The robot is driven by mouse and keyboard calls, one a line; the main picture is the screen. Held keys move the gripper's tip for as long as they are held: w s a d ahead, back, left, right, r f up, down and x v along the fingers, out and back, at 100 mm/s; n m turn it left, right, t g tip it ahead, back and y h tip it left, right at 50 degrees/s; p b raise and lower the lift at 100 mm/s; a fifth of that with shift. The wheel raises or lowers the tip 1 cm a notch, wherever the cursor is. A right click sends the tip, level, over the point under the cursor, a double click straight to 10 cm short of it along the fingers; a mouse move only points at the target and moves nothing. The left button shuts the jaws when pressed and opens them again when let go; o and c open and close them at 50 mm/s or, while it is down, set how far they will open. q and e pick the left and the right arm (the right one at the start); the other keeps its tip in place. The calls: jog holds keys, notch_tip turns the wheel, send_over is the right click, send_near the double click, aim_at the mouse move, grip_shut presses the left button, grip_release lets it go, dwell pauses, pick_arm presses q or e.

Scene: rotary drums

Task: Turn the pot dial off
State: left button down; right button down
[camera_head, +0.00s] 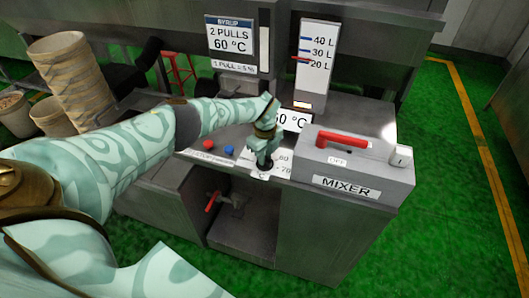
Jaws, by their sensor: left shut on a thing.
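The pot dial (266,164) is a small dark knob on the top front of the grey machine, with a white scale around it that reads 60 and 70 on its right side. My left gripper (265,155) points down over the dial and is shut on it. The fingers hide most of the dial, so its setting cannot be read. A display reading 60 °C (293,120) stands just behind the gripper and is partly covered by it. My right gripper is not in view.
A mixer box (345,180) with a red lever (342,139) stands close right of the gripper. Red (208,144) and blue (229,149) buttons lie to the left. A level gauge (316,60) and syrup sign (230,38) rise behind. Stacked buckets (75,75) stand at left.

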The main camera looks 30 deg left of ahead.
pick_arm(q)
jog(key=n+p, duration=0.1)
jog(key=n, duration=0.4)
jog(key=shift+w+r+p, duration=0.1)
jog(key=shift+r+p, duration=0.05)
jog(key=shift+p, duration=0.25)
jog(key=shift+a+n, duration=0.1)
jog(key=shift+n, duration=0.3)
jog(key=c, duration=1.4)
grip_release()
jog(key=shift+o, duration=0.2)
notch_tip(320, 180, up, 16)
jog(key=p, duration=0.8)
